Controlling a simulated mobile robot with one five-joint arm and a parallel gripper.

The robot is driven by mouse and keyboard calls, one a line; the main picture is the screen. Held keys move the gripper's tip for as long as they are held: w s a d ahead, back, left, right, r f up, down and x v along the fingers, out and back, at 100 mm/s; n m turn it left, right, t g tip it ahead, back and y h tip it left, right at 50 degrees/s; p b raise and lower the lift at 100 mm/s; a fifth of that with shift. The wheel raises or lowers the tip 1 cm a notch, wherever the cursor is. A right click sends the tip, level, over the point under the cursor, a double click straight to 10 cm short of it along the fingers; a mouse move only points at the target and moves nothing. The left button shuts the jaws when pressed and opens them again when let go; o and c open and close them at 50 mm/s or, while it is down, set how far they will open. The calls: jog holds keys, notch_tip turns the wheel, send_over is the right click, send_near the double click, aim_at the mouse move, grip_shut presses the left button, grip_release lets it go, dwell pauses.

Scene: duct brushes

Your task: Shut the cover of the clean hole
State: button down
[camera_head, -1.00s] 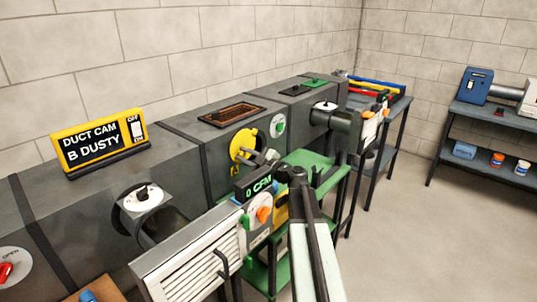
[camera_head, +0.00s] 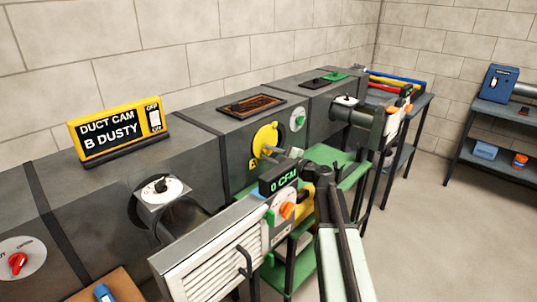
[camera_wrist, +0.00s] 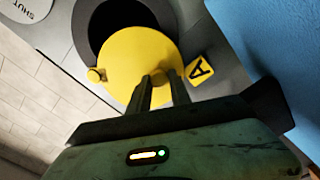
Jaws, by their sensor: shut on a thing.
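The yellow round cover (camera_head: 264,140) is on the side of the grey duct. In the wrist view the cover (camera_wrist: 140,62) hides part of a dark round hole (camera_wrist: 112,14), whose upper part shows open. A yellow tag marked A (camera_wrist: 201,70) sits beside the cover. My gripper (camera_head: 272,151) reaches the cover from the front. In the wrist view its fingers (camera_wrist: 160,82) are shut at the cover's near edge; what they pinch is mostly hidden.
A louvred grey box (camera_head: 210,258) with a "0 CFM" display (camera_head: 284,179) stands in front. A green cart (camera_head: 335,157) is behind my arm. A blue surface (camera_wrist: 270,50) is close at the wrist view's right. Open floor (camera_head: 425,235) lies to the right.

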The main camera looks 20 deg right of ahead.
jog(key=c, duration=1.5)
grip_release()
jog(key=shift+s, duration=0.1)
jog(key=o, duration=0.3)
jog(key=shift+s+r, duration=0.1)
jog(key=shift+r, duration=0.05)
jog(key=v, duration=0.7)
jog(key=shift+s+d, duration=0.2)
jog(key=shift+s, duration=0.1)
